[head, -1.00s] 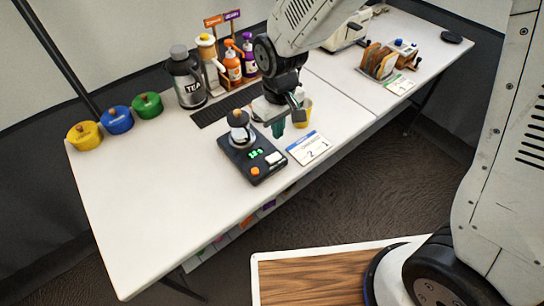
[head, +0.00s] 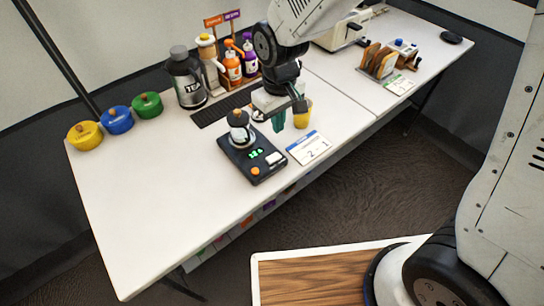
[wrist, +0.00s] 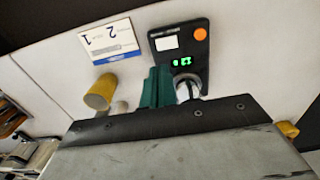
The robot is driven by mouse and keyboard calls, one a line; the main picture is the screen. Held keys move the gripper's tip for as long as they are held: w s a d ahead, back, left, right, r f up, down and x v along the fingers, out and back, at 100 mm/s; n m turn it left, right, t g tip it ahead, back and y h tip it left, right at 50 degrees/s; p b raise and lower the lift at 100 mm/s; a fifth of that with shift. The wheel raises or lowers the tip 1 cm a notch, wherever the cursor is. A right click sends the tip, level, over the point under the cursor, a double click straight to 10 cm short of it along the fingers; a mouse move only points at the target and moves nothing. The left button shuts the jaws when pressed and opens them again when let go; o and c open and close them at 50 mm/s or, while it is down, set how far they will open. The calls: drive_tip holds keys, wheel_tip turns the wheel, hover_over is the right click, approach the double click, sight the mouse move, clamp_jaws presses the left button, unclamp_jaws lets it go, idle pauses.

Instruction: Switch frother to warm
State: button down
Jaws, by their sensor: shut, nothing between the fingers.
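The frother is a black base (head: 258,166) with a lit green display, an orange knob (head: 255,171) and a white switch (head: 274,157). A small metal jug (head: 240,130) stands on its far end. The base also shows in the wrist view (wrist: 205,75), with the orange knob (wrist: 200,34) and white switch (wrist: 167,43) at its top. My gripper (head: 278,121) is shut and empty, with green fingers, above the table just right of the jug. In the wrist view my fingers (wrist: 157,86) are beside the base and partly cover its edge. Any switch marking is too small to read.
A yellow cup (head: 302,116) stands close to the right of my gripper. A card (head: 309,148) lies right of the frother. A tea flask (head: 188,78) and syrup bottles (head: 232,66) stand behind. The table's front left is clear.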

drive_tip(key=shift+r, duration=1.1)
drive_tip(key=shift+s, duration=0.1)
idle(0.4)
drive_tip(key=s+d+r+m, duration=0.3)
drive_tip(key=s+d+r, duration=0.5)
drive_tip(key=s+d, duration=0.1)
drive_tip(key=s+d+r+m+t, duration=0.1)
drive_tip(key=s+d+r+m, duration=0.2)
drive_tip(key=s+d+r, duration=0.4)
drive_tip(key=s+d, duration=0.3)
drive_tip(key=d, duration=0.2)
drive_tip(key=shift+s+r+m, duration=0.25)
drive_tip(key=shift+r+m, duration=0.15)
drive_tip(key=shift+a, duration=0.1)
idle(0.5)
